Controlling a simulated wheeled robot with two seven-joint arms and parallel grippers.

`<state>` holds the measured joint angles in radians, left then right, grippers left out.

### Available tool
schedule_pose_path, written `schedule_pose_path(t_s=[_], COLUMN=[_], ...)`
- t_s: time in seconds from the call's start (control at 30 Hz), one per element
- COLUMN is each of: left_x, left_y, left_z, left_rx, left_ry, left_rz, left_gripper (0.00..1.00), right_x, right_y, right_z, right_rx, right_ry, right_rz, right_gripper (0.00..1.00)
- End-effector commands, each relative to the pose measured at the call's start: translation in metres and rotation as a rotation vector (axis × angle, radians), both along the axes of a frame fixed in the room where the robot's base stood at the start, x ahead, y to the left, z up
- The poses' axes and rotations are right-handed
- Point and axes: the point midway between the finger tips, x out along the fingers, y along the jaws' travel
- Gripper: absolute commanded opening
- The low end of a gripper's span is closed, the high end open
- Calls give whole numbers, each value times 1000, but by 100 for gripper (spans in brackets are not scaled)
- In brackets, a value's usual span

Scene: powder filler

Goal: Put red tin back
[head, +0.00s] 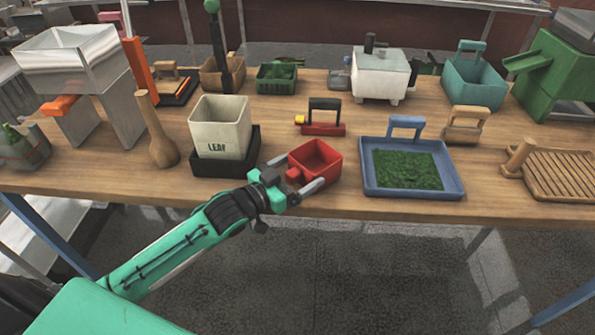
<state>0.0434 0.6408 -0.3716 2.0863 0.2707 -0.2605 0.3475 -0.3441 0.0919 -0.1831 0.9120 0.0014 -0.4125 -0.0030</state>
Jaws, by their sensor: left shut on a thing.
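The red tin (322,163) is a small open-topped box with a short knob facing me, near the front edge of the table. My left gripper (296,174) comes in from the lower left and is shut on the red tin at its knob side. The tin looks upright and its inside looks empty. I cannot tell whether its base touches the table. My right gripper is out of view.
A white bin marked LEAF (221,122) stands in a black tray (203,168) just left of the tin. A blue tray (452,187) with green leaf lies to the right. A red-based tool with a black handle (324,117) is behind. A wooden pestle (160,145) stands left.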

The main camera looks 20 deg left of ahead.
Motion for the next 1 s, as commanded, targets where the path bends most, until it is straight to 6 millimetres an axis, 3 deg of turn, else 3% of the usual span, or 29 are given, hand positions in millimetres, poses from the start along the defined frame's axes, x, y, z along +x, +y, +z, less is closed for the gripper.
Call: schedule_pose_path(t_s=[0.17, 0.2, 0.23, 0.57, 1.0], left_x=[0, 0, 0, -2, -53], left_y=[0, 0, 0, 1, 29], left_z=[-3, -2, -2, 0, -2], left_rx=[0, 0, 0, 0, 3], left_ry=[0, 0, 0, 0, 3], left_rz=[0, 0, 0, 0, 0], left_gripper=[65, 96, 100, 100, 100], right_x=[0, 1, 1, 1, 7], right_y=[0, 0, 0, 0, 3], right_z=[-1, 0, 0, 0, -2], right_rx=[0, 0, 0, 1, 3], right_ry=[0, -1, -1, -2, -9], right_rz=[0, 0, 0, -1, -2], right_gripper=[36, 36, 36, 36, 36])
